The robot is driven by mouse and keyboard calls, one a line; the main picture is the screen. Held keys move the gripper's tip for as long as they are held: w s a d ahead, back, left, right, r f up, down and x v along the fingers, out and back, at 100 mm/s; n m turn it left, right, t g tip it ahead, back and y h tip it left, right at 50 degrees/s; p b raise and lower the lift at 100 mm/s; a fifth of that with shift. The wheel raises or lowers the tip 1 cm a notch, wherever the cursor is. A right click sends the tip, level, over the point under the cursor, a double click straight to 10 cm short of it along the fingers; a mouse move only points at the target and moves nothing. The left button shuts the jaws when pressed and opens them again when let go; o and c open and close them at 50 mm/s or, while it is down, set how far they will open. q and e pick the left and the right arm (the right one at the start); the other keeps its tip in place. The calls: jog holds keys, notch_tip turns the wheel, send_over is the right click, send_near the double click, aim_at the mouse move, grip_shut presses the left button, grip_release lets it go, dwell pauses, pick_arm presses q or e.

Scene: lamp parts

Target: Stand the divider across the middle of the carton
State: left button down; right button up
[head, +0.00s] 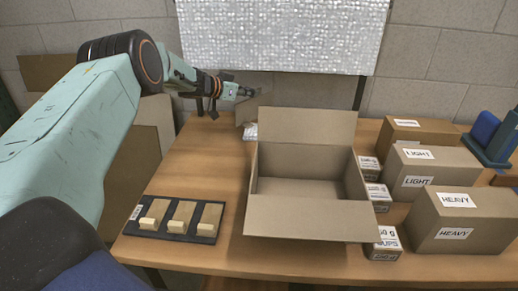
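The open cardboard carton (308,218) stands on the table in the middle of the head view, with its back flap raised. The floor I can see inside looks bare, and no panel stands across it. A small tan piece (246,112) shows behind the carton's back left corner, just below my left gripper; I cannot tell if it is the divider. My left gripper (252,92) is beyond the carton's back left corner, small and blurred against the wall. I cannot tell if it is open, or if it touches the tan piece. My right gripper is not in view.
Boxes marked LIGHT (418,182) and HEAVY (442,234) stand right of the carton, with small labelled boxes (382,252) close to its right side. A black tray (206,230) with wooden blocks lies front left. Table between tray and carton is clear.

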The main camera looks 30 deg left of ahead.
pick_arm(q)
jog(key=s+d+p, duration=0.1)
jog(key=s+d, duration=0.3)
jog(key=s, duration=0.4)
jog(key=s+d+p, duration=0.1)
jog(key=s+d, duration=0.4)
jog(key=s, duration=0.3)
notch_tip(320, 180, down, 7)
jog(key=b, duration=0.2)
jog(key=shift+s+a+f+b, duration=0.15)
jog(key=shift+s+a+b, duration=0.1)
jog(key=shift+b, duration=0.1)
jog(key=shift+f, duration=0.15)
jog(key=c, duration=1.5)
grip_release()
